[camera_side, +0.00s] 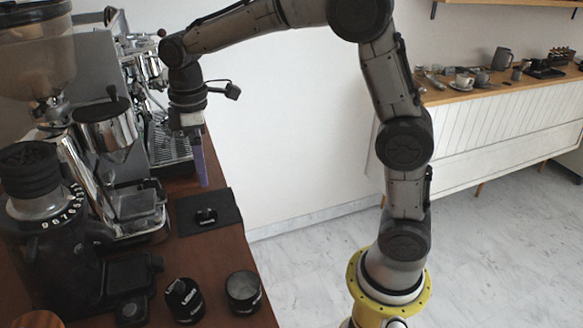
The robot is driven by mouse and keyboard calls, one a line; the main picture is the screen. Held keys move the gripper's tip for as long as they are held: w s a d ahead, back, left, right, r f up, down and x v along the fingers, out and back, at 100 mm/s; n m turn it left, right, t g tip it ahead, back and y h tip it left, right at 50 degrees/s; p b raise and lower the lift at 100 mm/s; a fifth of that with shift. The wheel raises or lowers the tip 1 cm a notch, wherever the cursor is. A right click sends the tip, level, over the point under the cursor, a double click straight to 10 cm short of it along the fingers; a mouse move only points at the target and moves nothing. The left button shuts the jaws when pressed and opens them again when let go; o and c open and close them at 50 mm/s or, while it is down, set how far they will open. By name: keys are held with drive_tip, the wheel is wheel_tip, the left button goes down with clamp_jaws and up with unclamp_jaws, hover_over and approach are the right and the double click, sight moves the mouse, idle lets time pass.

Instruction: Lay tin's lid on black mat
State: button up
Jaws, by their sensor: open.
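The black mat (229,203) lies on the wooden counter, right of the grinder. A small dark item with a light mark (205,216) lies on the mat; it may be a lid, but it is too small to be sure. A black tin with white lettering (184,300) stands at the front of the counter. A second dark round container (243,291) stands to its right, with a greyish top that looks uncovered. My gripper (203,181) points down just behind the mat, above the counter, open and apart from the item. Its fingers are seen edge-on.
A coffee grinder (38,190) and a steel espresso machine (85,60) crowd the left side. A drip tray (172,148) sits left of my gripper. The counter's right edge is close to the mat. A far shelf (478,93) holds cups and other items.

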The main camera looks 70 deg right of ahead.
drive_tip(key=s+d+r+m+t, duration=0.1)
drive_tip(key=s+r+m, duration=0.15)
drive_tip(key=s, duration=0.35)
drive_tip(key=s+d+r+m+t, duration=0.1)
drive_tip(key=s+r+m+t, duration=0.15)
drive_tip(key=s, duration=0.35)
drive_tip(key=s+d+f+m+t, duration=0.1)
drive_tip(key=s+f+m+t, duration=0.1)
drive_tip(key=s, duration=1)
drive_tip(key=shift+s+f+m, duration=0.2)
drive_tip(key=shift+f+m, duration=0.35)
drive_tip(key=shift+m, duration=0.25)
drive_tip(key=shift+c, duration=0.2)
